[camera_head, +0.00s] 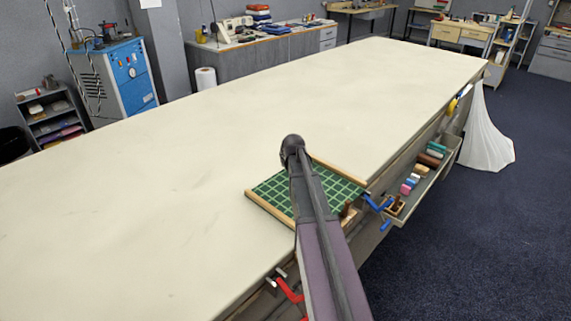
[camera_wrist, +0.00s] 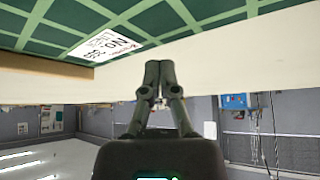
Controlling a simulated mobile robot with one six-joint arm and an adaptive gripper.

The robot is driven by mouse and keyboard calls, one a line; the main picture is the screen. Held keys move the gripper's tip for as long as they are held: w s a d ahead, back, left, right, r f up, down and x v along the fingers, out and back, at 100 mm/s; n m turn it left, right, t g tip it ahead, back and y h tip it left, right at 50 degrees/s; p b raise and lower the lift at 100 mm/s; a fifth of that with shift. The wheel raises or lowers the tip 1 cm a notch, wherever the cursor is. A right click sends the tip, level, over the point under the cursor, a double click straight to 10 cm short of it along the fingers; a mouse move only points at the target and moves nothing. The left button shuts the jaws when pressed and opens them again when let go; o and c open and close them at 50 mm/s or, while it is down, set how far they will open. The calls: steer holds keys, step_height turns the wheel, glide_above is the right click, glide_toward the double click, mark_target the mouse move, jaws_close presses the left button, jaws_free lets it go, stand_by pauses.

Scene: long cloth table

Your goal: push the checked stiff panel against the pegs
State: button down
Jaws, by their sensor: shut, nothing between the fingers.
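The green checked stiff panel (camera_head: 272,188) lies on the long cloth table, partly hidden behind my arm in the head view. It fills the top of the wrist view (camera_wrist: 215,22), with a white printed label (camera_wrist: 104,46) near its edge. My gripper (camera_wrist: 160,66) is shut and empty, its fingertips at the panel's near edge in the wrist view; I cannot tell whether they touch it. The head view hides the gripper. Small brown upright pieces (camera_head: 347,209) near the table's edge may be pegs; I cannot tell.
A wooden strip (camera_head: 268,208) runs along the panel's left side, another (camera_head: 338,169) along its far right side. A blue clamp (camera_head: 377,203) and a red clamp (camera_head: 290,291) sit at the table edge. A tray (camera_head: 430,174) hangs there. The cloth table (camera_head: 150,190) is otherwise clear.

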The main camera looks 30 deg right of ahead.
steer(key=shift+r, duration=0.1)
steer(key=shift+r+p, duration=0.65)
steer(key=shift+p, duration=0.1)
steer(key=shift+r, duration=0.1)
steer(key=shift+r+p, duration=0.4)
steer(key=shift+p, duration=0.1)
steer(key=s+a, duration=0.1)
steer(key=s, duration=0.6)
steer(key=s+a, duration=0.1)
steer(key=s, duration=0.3)
steer(key=shift+s+a+f, duration=0.15)
steer(key=shift+s+a, duration=0.2)
